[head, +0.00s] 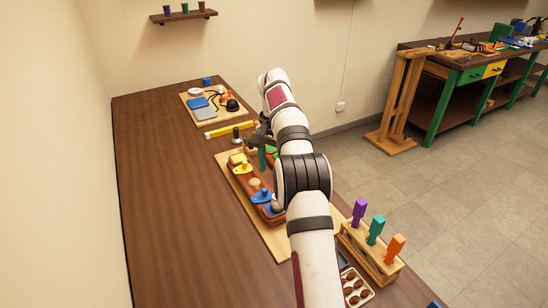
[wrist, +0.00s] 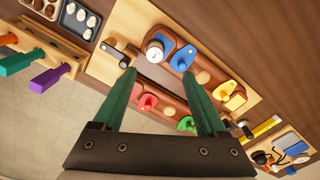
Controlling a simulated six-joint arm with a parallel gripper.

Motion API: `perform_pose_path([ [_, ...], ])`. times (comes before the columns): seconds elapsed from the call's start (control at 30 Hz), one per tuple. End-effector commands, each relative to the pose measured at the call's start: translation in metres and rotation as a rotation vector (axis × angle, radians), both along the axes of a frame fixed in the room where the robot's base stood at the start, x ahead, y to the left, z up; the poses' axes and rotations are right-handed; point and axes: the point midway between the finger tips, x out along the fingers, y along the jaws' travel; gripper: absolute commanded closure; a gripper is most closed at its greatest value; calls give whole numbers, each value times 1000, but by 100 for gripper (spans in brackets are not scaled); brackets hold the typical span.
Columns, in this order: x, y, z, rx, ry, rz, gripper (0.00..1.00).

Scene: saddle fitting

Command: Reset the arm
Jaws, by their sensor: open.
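My gripper (head: 264,158) is above the wooden board in the head view, with one green finger showing. In the wrist view my gripper (wrist: 160,74) has its two green fingers well apart, with nothing held between them. Beyond and below the fingers lies a reddish-brown fixture with a blue piece (wrist: 183,58), a yellow piece (wrist: 225,90), a red piece (wrist: 147,102) and a green piece (wrist: 186,123). A round white-topped knob (wrist: 155,52) stands near the blue piece. In the head view my arm hides part of the fixture.
A rack (head: 370,250) with purple, green and orange handles stands at the table's right edge, beside a tray of brown pieces (head: 353,287). A yellow level (head: 224,129) and a small tool board (head: 211,118) lie farther back. The table's left side (head: 165,200) is clear.

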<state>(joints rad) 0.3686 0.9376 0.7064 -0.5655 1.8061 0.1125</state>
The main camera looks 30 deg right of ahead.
Motion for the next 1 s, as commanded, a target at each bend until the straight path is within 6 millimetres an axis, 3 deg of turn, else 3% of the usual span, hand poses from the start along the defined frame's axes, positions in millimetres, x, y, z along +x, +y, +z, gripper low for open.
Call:
perform_pose_path([
  [0.13, 1, 0, 27, -1, -2, 0, 26],
  [0.4, -1, 2, 40, 1, -2, 5, 26],
  [0.47, -6, 13, 50, 5, -1, 29, 26],
  [0.53, -21, 38, 71, 15, 0, 88, 26],
  [0.67, -89, 106, 106, 49, -3, 241, 26],
  [0.73, -140, 141, 111, 70, -6, 319, 26],
  [0.83, -221, 183, 99, 102, -13, 417, 26],
  [0.9, -274, 203, 80, 122, -18, 473, 26],
  [1.0, -332, 221, 51, 144, -24, 527, 26],
])
